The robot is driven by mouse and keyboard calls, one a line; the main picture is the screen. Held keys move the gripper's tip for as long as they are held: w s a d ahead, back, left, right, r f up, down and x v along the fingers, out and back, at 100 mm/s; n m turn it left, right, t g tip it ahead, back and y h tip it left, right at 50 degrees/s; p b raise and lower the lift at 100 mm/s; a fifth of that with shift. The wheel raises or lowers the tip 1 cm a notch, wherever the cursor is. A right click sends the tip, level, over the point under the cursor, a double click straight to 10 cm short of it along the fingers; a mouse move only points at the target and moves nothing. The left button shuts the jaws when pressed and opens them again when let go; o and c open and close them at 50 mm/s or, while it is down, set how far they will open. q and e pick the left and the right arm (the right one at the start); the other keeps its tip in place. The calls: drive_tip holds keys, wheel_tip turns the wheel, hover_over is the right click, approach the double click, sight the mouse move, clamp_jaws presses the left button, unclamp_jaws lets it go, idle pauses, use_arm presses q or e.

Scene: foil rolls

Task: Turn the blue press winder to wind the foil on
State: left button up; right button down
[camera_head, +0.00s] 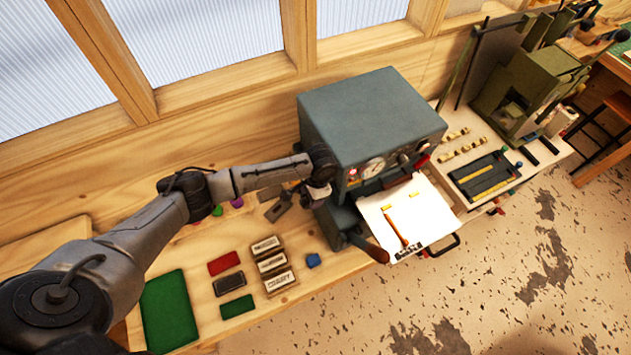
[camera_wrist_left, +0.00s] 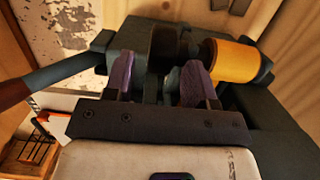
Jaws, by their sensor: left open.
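The blue-grey press (camera_head: 370,115) stands against the wall, with gauges on its front. My left gripper (camera_head: 314,196) is at the press's left side in the head view, where its fingers are largely hidden. In the left wrist view my left gripper (camera_wrist_left: 160,82) is open, with its two purple fingertips apart. A dark grey part (camera_wrist_left: 164,45), perhaps the winder, shows between and beyond the fingertips; I cannot tell whether they touch it. An orange-yellow foil roll (camera_wrist_left: 232,60) sits just right of the right fingertip. My right gripper is not in view.
A white plate (camera_head: 425,212) with a brown-handled lever (camera_head: 372,248) beside it projects from the press front. Stamp blocks (camera_head: 271,262), a red pad (camera_head: 223,263) and green mats (camera_head: 170,310) lie on the bench. A green machine (camera_head: 530,85) stands farther right.

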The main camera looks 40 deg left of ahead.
use_arm(q)
wheel_tip(320, 180, up, 10)
drive_tip(key=w+b, duration=0.1)
drive_tip(key=shift+w+d+b, duration=0.25)
drive_tip(key=shift+d+b, duration=0.1)
drive_tip(key=shift+b, duration=0.05)
drive_tip(key=shift+f, duration=0.1)
